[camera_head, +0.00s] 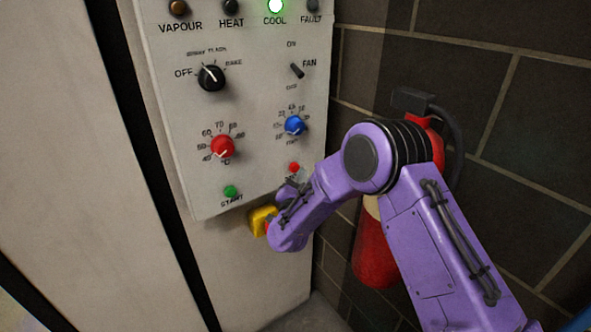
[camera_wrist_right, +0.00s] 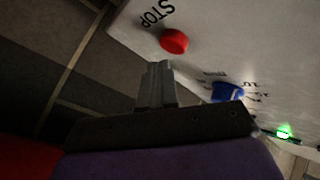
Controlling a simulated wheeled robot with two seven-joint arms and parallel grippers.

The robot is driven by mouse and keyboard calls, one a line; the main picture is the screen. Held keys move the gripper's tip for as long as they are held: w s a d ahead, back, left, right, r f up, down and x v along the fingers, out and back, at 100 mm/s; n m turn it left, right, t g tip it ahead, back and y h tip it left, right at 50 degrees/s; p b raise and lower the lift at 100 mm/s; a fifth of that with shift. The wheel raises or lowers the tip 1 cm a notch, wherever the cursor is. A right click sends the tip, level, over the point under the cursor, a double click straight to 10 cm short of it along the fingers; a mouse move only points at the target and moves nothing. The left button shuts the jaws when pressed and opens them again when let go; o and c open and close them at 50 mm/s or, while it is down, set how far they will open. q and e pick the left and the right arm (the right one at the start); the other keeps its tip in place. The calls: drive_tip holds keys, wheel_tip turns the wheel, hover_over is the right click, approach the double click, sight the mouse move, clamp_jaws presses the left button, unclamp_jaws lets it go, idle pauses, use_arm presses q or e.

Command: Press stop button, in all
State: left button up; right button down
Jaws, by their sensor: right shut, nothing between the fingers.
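The stop button (camera_head: 294,168) is a small red cap low on the right of the pale control panel (camera_head: 255,180). In the right wrist view the red button (camera_wrist_right: 174,41) sits beside the word STOP, just beyond the fingertips. My right gripper (camera_head: 299,178) is shut and empty, close below the button in the head view. In the wrist view its closed fingers (camera_wrist_right: 158,70) point toward the button, with a small visible gap. The STOP label is mostly hidden by the gripper in the head view. My left gripper is not in view.
The panel also carries a green start button (camera_head: 231,191), a red knob (camera_head: 222,147), a blue knob (camera_head: 293,125) and a black selector (camera_head: 211,77). The green COOL lamp (camera_head: 275,6) is lit. A yellow box (camera_head: 262,221) is below the panel; a red extinguisher (camera_head: 374,250) stands behind my arm.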

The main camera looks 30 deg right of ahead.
idle(0.7)
drive_tip(key=shift+w, duration=0.45)
drive_tip(key=shift+w+a+b, duration=0.1)
drive_tip(key=shift+w+b, duration=0.3)
drive_tip(key=shift+w, duration=0.05)
idle(0.5)
drive_tip(key=shift+s, duration=0.1)
drive_tip(key=shift+s+p, duration=0.35)
drive_tip(key=shift+s, duration=0.45)
drive_tip(key=s, duration=0.1)
drive_tip(key=s+p, duration=0.1)
drive_tip(key=s, duration=0.3)
drive_tip(key=shift+d+p, duration=0.3)
drive_tip(key=shift+p, duration=0.05)
